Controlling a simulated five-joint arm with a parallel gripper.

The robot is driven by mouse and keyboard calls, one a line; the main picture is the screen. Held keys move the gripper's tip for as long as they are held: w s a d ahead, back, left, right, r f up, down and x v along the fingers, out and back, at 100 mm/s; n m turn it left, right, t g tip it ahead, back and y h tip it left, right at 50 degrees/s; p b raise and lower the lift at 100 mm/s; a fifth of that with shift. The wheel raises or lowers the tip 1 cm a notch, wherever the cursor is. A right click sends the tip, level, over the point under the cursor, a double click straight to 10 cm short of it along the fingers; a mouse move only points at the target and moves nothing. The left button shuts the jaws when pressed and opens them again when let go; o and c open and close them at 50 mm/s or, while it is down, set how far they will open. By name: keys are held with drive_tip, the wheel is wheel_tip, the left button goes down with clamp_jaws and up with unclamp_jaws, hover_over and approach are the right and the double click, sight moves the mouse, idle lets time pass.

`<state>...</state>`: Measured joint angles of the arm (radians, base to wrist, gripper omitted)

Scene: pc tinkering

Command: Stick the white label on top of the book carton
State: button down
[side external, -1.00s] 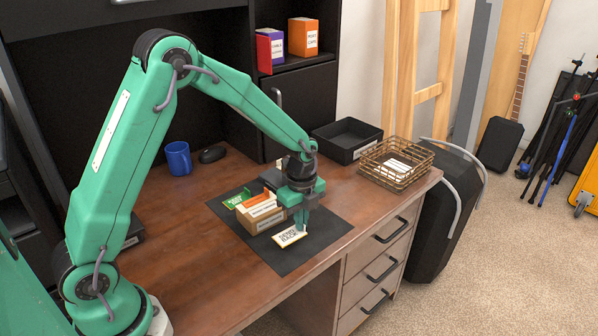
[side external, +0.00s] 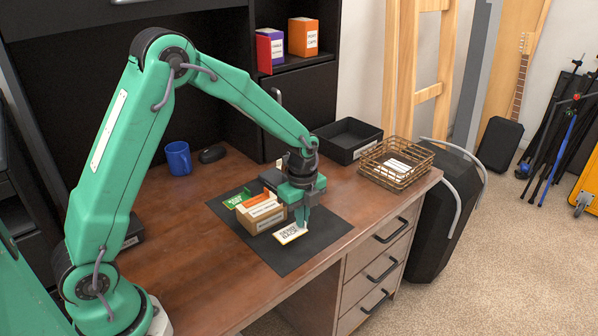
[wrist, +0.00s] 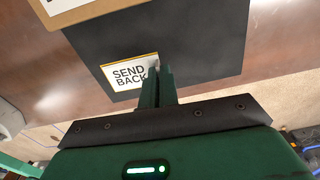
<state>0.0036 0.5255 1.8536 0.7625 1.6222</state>
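The white label (side external: 289,234) reads "SEND BACK" and has a yellowish edge; it is over the dark mat in front of the carton. My gripper (side external: 303,227) points down at the label's right end, its fingers close together with the label's edge between them. In the wrist view the label (wrist: 128,73) extends left from my fingertips (wrist: 160,70). The cardboard book carton (side external: 270,223) stands behind and left of the label, with books in it and white writing panels. Part of the carton (wrist: 85,13) shows at the wrist view's upper left.
The dark mat (side external: 305,255) has free room in front and to the right. A wire basket (side external: 412,180) with white cards and a black tray (side external: 345,152) stand at the desk's right.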

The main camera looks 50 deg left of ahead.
drive_tip(key=shift+r, duration=0.1)
drive_tip(key=shift+r, duration=2.4)
wheel_tip(320, 180, up, 7)
hover_over(276, 204)
drive_tip(key=shift+f, duration=0.25)
drive_tip(key=shift+f, duration=0.15)
drive_tip(key=shift+f, duration=4.45)
drive_tip(key=shift+f, duration=0.55)
